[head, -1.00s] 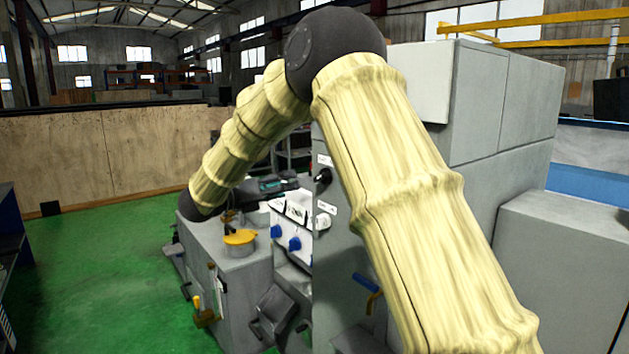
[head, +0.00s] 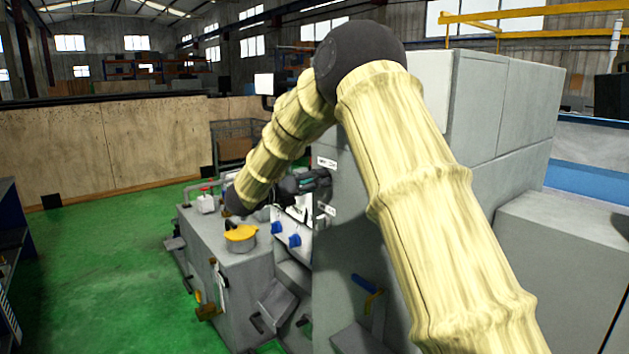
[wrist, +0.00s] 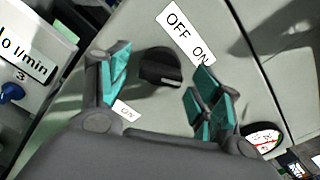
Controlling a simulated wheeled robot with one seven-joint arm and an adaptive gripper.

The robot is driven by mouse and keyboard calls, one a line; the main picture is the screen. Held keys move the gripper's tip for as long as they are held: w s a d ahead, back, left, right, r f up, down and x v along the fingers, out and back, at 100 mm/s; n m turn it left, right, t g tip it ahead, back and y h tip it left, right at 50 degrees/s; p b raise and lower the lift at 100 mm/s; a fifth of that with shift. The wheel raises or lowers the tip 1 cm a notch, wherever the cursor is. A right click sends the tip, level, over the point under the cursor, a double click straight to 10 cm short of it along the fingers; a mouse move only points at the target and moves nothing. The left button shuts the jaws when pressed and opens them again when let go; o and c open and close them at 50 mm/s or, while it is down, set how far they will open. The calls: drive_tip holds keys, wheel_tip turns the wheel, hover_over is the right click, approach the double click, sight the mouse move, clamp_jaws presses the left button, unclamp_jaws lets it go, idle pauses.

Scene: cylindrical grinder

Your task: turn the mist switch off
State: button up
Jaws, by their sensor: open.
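A black rotary knob (wrist: 161,68) sits on the grey machine panel, below a white label (wrist: 186,34) reading OFF and ON. No legible name marks it as the mist switch. My gripper (wrist: 158,84) is open, its teal-padded fingers on either side of the knob. I cannot tell whether they touch it. In the head view my gripper (head: 305,183) is at the panel's edge, below a small white label (head: 327,163); the knob is hidden there.
A second label (wrist: 127,111) is partly covered by my gripper. A panel with blue knobs (head: 286,234) is below left of my gripper, and a yellow-topped part (head: 241,233) stands nearby. A red-and-white round sticker (wrist: 263,137) is at lower right. Green floor (head: 110,270) is clear at left.

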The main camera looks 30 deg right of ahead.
drive_tip(key=c, duration=1)
drive_tip(key=shift+f+n+b, duration=0.1)
drive_tip(key=shift+n+b, duration=0.3)
drive_tip(key=shift+b, duration=0.1)
drive_tip(key=n+b, duration=0.5)
drive_tip(key=n, duration=0.3)
drive_tip(key=shift+r+n, duration=0.2)
drive_tip(key=shift+n, duration=1.4)
